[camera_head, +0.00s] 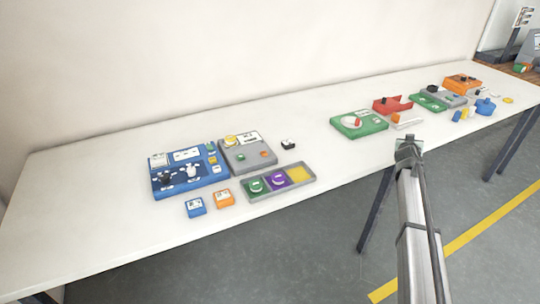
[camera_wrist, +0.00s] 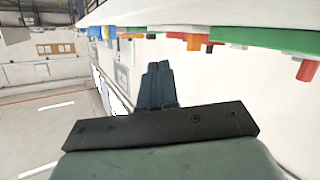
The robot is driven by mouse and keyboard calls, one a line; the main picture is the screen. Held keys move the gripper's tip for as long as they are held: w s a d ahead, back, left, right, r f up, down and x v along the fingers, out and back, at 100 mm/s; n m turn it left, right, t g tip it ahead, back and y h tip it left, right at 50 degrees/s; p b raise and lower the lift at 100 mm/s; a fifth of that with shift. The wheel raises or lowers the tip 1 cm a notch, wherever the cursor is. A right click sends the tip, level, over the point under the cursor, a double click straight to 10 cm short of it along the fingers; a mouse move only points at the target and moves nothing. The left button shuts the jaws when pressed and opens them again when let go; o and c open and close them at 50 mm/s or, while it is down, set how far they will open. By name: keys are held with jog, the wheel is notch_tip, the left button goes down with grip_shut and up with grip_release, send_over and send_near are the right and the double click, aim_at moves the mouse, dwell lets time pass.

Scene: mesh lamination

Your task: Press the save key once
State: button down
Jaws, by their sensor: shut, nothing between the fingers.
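No key can be read as the save key; the labels are too small. Small labelled keys show in the head view: a blue one (camera_head: 195,207) and an orange one (camera_head: 223,198) near the table's front edge, and a black-and-white one (camera_head: 288,144) behind the tray. A blue panel (camera_head: 163,190) carries a dial, knobs and small keys. A grey box (camera_head: 240,165) beside it has a yellow round part and an orange button. My gripper (camera_wrist: 158,66) shows in the wrist view, its dark fingers together and empty, apart from the objects.
A grey tray (camera_head: 310,181) holds green, purple and yellow squares. The table's left part is clear. My arm rises at the front right.

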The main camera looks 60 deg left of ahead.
jog(key=s+a+r+n+y, duration=0.1)
jog(key=s+a+r, duration=0.4)
jog(key=a+r, duration=0.15)
jog(key=s+a+r+y, duration=0.1)
jog(key=s+a+r, duration=0.35)
jog(key=a, duration=0.35)
jog(key=s+a+r+g, duration=0.1)
jog(key=s+a+r, duration=0.1)
jog(key=s+a, duration=0.75)
jog(key=n+g+h, duration=0.1)
jog(key=g+h, duration=0.1)
jog(key=h, duration=0.6)
send_over(210, 160)
notch_tip(210, 160, down, 2)
jog(key=shift+s+a+f, duration=0.1)
jog(key=shift+f, duration=0.05)
jog(key=shift+f, duration=0.1)
jog(key=shift+f, duration=4.35)
